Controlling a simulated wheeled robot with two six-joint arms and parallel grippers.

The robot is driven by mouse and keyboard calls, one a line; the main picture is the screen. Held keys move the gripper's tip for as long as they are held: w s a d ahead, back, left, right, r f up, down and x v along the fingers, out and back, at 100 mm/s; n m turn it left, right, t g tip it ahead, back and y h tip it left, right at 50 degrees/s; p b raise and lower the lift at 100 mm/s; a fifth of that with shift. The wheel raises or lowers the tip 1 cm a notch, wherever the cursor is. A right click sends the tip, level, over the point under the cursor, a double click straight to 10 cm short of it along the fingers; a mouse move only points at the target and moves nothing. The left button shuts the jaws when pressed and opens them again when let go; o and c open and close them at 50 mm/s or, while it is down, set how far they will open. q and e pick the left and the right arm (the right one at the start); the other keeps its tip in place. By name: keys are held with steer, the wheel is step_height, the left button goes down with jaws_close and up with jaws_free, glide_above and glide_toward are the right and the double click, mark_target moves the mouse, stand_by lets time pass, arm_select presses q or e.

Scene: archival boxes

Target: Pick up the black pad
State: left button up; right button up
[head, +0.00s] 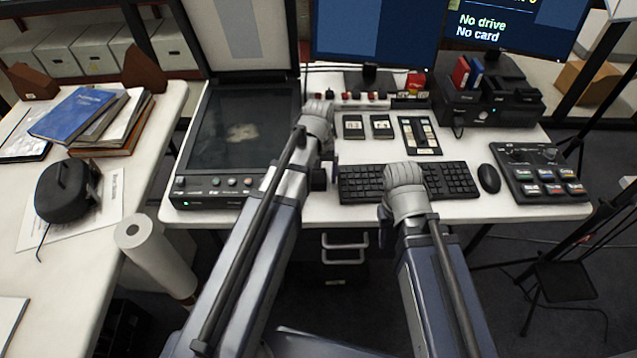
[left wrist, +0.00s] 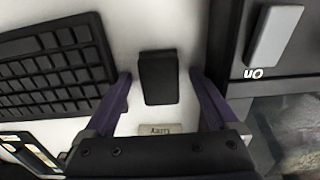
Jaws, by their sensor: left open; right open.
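The black pad (left wrist: 158,82) is a small dark rectangular block on the white desk in the left wrist view. My left gripper (left wrist: 160,74) is open, with one dark purple finger on each side of the pad and visible gaps between. I cannot tell how high the fingertips are above the desk. In the head view my left arm hides the pad, and only a dark part of my left gripper (head: 319,178) shows beside the keyboard.
The keyboard (head: 450,181) lies right of my left gripper, and the flatbed scanner (head: 214,197) lies left. A small label plate (left wrist: 160,129) is close to the pad. The mouse (head: 488,178) and button panel (head: 540,174) are at the right. A paper roll (head: 155,258) stands left.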

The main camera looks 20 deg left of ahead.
arm_select(q)
steer(key=c, duration=1.4)
